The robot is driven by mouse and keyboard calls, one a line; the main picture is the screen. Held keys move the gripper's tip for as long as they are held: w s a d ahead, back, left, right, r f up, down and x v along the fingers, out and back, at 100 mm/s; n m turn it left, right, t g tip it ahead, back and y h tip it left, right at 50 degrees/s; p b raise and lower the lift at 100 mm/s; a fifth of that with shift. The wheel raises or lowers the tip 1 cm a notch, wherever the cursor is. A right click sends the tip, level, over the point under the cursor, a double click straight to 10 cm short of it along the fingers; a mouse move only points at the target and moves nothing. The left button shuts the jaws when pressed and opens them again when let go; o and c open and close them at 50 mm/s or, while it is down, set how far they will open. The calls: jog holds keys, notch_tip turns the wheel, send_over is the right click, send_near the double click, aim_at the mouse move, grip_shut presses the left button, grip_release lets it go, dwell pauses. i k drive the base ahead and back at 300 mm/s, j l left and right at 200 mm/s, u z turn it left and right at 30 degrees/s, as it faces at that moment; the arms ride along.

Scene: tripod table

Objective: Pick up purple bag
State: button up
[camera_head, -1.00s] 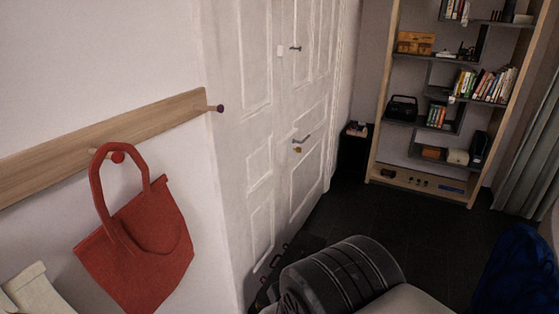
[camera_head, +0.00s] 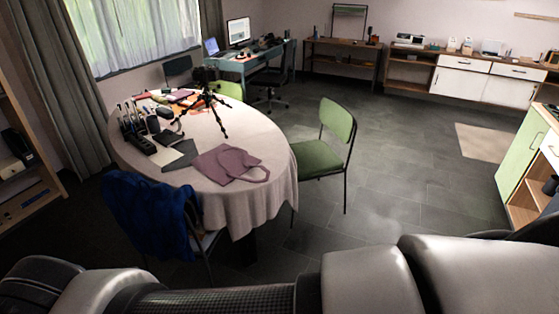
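The purple bag (camera_head: 226,163) lies flat on the near right part of an oval table covered with a pale cloth (camera_head: 262,198). Its handle loop points right, close to the table's edge. Parts of my own arm cross the bottom of the view, well apart from the bag. My gripper's fingers are not in view.
A black tripod (camera_head: 208,105) and several small items stand on the table. A chair with a blue cloth (camera_head: 150,208) is at its near left side. A green chair (camera_head: 330,150) stands to its right. Open floor (camera_head: 400,195) lies farther right.

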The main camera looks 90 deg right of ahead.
aim_at(225, 163)
jog(key=z, duration=2.45)
jog(key=i+l+u, duration=0.2)
jog(key=i+l, duration=0.3)
jog(key=i, duration=0.3)
jog(key=i+l+u, duration=0.25)
jog(key=i+l, duration=0.4)
jog(key=i, duration=0.15)
